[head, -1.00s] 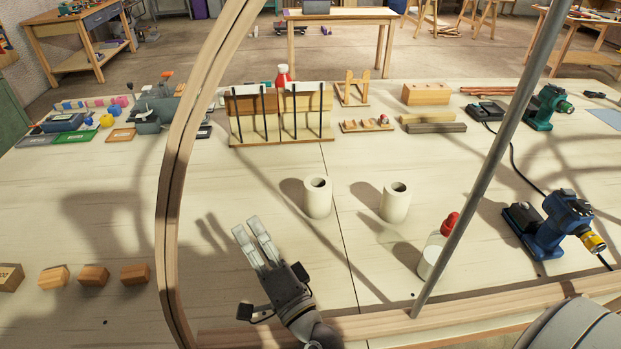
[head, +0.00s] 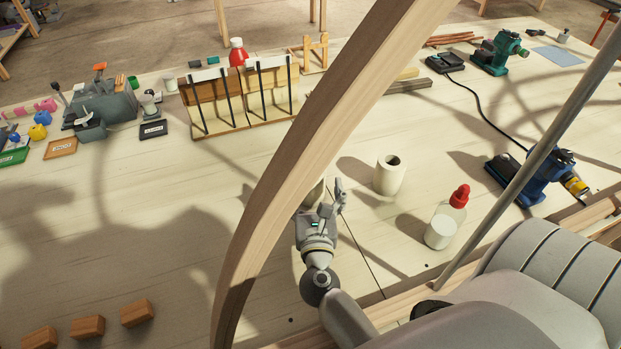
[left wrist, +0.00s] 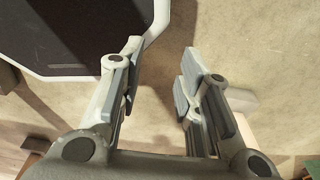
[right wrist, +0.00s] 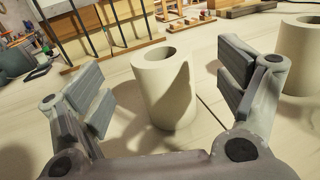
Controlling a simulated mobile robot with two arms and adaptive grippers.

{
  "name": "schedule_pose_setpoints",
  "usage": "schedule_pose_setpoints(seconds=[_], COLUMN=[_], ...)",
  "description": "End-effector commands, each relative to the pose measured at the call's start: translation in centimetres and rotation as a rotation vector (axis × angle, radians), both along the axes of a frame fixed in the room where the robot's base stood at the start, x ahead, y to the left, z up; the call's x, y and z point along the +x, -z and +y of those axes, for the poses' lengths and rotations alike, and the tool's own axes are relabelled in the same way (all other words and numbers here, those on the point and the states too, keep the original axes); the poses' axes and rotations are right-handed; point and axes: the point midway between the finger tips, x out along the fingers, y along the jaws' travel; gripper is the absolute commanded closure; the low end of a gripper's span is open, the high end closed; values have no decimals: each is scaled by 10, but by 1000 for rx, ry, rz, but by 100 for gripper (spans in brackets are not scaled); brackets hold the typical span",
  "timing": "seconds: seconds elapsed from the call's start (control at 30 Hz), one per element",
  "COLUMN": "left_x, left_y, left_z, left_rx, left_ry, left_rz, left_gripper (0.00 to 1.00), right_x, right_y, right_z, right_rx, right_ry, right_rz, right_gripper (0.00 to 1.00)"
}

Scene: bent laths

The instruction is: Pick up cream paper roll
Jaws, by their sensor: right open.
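One cream paper roll (right wrist: 165,90) stands upright in the right wrist view, its hollow top showing, between the spread fingers of my right gripper (right wrist: 167,84). In the head view this roll (head: 314,194) is mostly hidden behind a bent lath and my right gripper (head: 333,198). The right gripper is open and empty, close in front of the roll. A second cream roll (head: 389,175) stands upright to the right; it also shows at the right edge of the right wrist view (right wrist: 302,60). My left gripper (left wrist: 162,62) is open and empty, away from the rolls.
A bent wooden lath (head: 300,150) arches across the head view. A bottle with a red cap (head: 459,197) stands right of the second roll. A blue tool (head: 540,175) is farther right. A wooden rack (head: 240,98) stands behind. The table's left middle is clear.

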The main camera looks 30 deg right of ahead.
Motion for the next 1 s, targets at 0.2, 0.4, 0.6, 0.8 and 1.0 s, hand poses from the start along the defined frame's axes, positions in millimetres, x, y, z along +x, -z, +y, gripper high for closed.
schedule_pose_setpoints(seconds=[0.2,0.4,0.6,0.8,1.0], left_x=[1,8,10,10,10], left_y=[-6,-19,-26,-26,-26], left_z=[1,6,8,8,8], left_rx=[2,7,9,8,9], left_ry=[0,-2,-4,-4,-3], left_rz=[-1,-12,-15,-16,-15], left_gripper=[68,68,68,68,68], right_x=[13,32,51,55,55], right_y=[-1,0,3,5,5], right_z=[-8,-20,-32,-34,-34], right_rx=[-1,-6,-4,-1,-2], right_ry=[0,-1,-1,0,0], right_rz=[1,1,0,1,1], right_gripper=[11,11,11,11,22])
